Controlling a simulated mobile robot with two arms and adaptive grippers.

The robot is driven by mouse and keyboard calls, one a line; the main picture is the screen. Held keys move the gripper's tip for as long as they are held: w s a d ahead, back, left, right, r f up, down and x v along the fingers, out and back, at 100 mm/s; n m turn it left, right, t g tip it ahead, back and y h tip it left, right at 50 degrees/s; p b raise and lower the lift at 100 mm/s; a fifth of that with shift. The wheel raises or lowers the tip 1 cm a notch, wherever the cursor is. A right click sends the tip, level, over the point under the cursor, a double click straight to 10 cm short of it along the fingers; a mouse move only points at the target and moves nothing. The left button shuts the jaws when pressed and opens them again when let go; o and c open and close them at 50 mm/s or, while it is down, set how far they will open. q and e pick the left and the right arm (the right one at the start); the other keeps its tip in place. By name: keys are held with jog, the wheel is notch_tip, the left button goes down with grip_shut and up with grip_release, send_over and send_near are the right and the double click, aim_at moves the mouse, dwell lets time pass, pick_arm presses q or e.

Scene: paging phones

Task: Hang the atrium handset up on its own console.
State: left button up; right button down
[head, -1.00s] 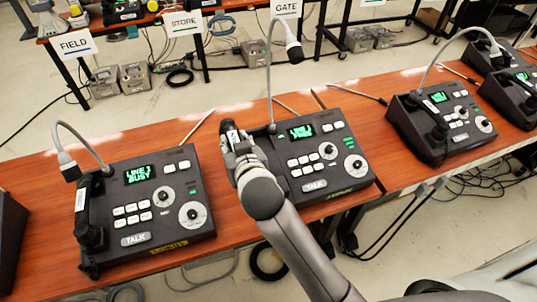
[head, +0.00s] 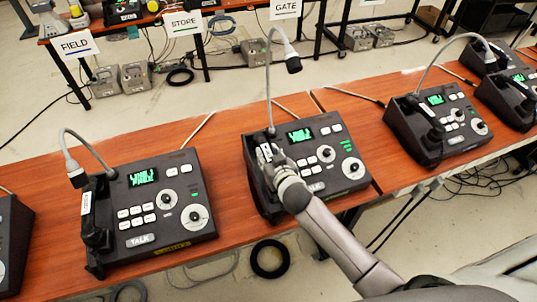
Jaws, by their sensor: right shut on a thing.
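My right gripper (head: 277,172) is shut on a dark handset (head: 263,154) with a pale label too small to read. The handset is at the left side of the middle console (head: 316,160), over its cradle area. My gripper hides its lower part, so I cannot tell whether it is seated in the cradle or just above it. The middle console has a lit green screen, two pale dials and a gooseneck microphone (head: 269,85). I cannot read which console is the atrium one. My left gripper is not in view.
The left console (head: 160,205) has its own handset (head: 96,215) in place. Another console (head: 440,120) with a handset stands at the right, with more beyond it. Bare wood table (head: 215,150) shows between the left and middle consoles. Gooseneck microphones rise above the consoles.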

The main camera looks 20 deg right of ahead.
jog(key=shift+f, duration=0.15)
jog(key=c, duration=1.1)
grip_release()
jog(key=shift+o, duration=0.2)
jog(key=shift+s, duration=0.1)
jog(key=b+v, duration=0.1)
jog(key=v, duration=1.1)
